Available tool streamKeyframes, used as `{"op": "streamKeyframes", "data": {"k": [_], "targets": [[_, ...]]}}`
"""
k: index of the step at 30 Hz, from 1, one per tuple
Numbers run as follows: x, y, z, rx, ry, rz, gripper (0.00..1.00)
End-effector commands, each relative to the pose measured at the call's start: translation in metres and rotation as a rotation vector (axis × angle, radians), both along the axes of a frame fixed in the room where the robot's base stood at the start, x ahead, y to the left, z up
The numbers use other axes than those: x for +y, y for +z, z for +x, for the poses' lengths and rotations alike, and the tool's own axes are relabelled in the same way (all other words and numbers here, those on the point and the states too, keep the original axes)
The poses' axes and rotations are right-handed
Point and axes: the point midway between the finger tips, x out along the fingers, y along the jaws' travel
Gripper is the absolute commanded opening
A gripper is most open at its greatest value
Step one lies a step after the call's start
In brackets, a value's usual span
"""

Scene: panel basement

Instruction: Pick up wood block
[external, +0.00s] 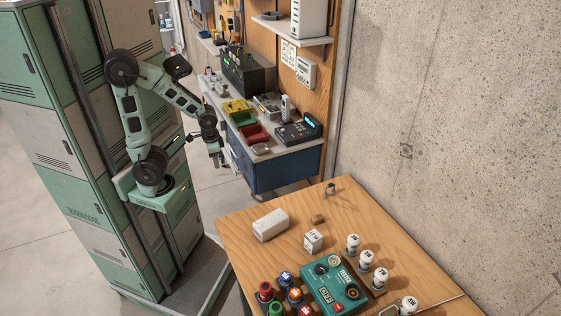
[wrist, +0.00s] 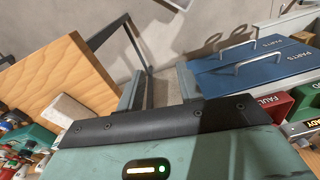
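A small brown wood block (external: 318,219) lies on the wooden table (external: 245,255), near its back edge in the external view. I cannot make the block out in the wrist view. My gripper (external: 218,160) hangs in the air left of the table, beside the blue workbench and well away from the block. In the wrist view my gripper (wrist: 160,82) shows two fingers apart with only floor and a table leg between them. It is open and empty.
A white block (external: 270,225) and a small white labelled box (external: 313,241) are near the wood block. A teal device (external: 333,286), several white bulbs and several coloured knobs crowd the front. A blue workbench (external: 285,168) stands behind, a concrete wall (external: 450,120) to the right.

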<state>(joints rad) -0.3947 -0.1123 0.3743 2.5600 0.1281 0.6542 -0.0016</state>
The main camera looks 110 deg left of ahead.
Motion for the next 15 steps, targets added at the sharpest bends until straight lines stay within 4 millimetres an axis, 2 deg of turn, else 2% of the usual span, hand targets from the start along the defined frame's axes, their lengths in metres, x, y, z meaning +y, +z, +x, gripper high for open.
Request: {"op": "streamKeyframes", "data": {"k": [2, 5, 6, 15], "targets": [[0.0, 0.0, 0.0, 0.0, 0.0, 0.0, 0.36], [0.0, 0.0, 0.0, 0.0, 0.0, 0.0, 0.64], [0.0, 0.0, 0.0, 0.0, 0.0, 0.0, 0.66], [0.0015, 0.0006, 0.0032, 0.003, 0.019, -0.007, 0.66]]}}
